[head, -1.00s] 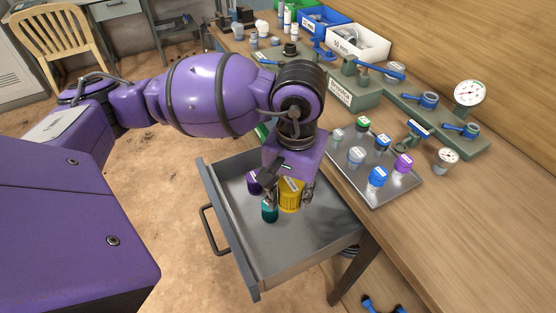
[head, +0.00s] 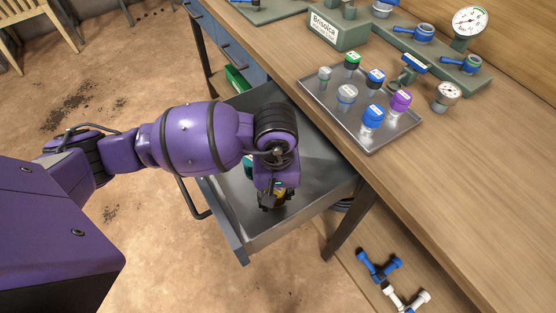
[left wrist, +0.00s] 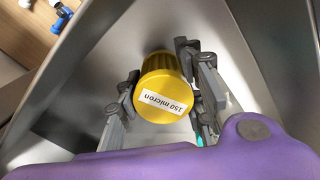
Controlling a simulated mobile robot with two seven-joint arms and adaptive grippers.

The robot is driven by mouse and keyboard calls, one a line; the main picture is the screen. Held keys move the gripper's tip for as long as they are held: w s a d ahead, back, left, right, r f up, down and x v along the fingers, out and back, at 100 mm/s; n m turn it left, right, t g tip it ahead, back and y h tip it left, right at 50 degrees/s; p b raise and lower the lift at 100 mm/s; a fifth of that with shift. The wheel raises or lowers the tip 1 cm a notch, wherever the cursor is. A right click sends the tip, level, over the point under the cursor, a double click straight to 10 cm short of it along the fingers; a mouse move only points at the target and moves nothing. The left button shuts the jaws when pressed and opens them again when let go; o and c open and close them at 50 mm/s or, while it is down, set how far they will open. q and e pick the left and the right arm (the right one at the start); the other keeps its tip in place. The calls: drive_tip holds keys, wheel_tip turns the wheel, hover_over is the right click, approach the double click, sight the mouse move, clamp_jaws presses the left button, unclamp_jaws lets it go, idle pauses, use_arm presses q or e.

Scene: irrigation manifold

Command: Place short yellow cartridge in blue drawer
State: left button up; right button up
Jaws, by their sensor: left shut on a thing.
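The yellow cartridge (left wrist: 163,95) has a ribbed side and a white "150 micron" label on its top. In the left wrist view my left gripper (left wrist: 166,92) has a finger on each side of it and is shut on it. In the head view the left gripper (head: 272,203) points down inside the open drawer (head: 225,222), which has blue-grey outer walls and a bare grey inside. Only a sliver of yellow shows there; the gripper hides the rest. I cannot tell whether the cartridge touches the drawer floor. My right gripper is not in view.
A teal cartridge (head: 248,167) shows partly behind my left arm in the drawer. A metal tray (head: 374,141) with several capped cartridges stands on the wooden bench (head: 470,170). A green manifold with a gauge (head: 470,22) is behind it. The drawer's right part is clear.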

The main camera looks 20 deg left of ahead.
use_arm(q)
drive_tip(key=shift+f, duration=0.95)
drive_tip(key=shift+f, duration=0.1)
drive_tip(key=shift+f, duration=0.2)
drive_tip(key=o, duration=1.2)
drive_tip(key=shift+r, duration=0.1)
wheel_tip(320, 180, up, 12)
drive_tip(key=shift+r, duration=0.25)
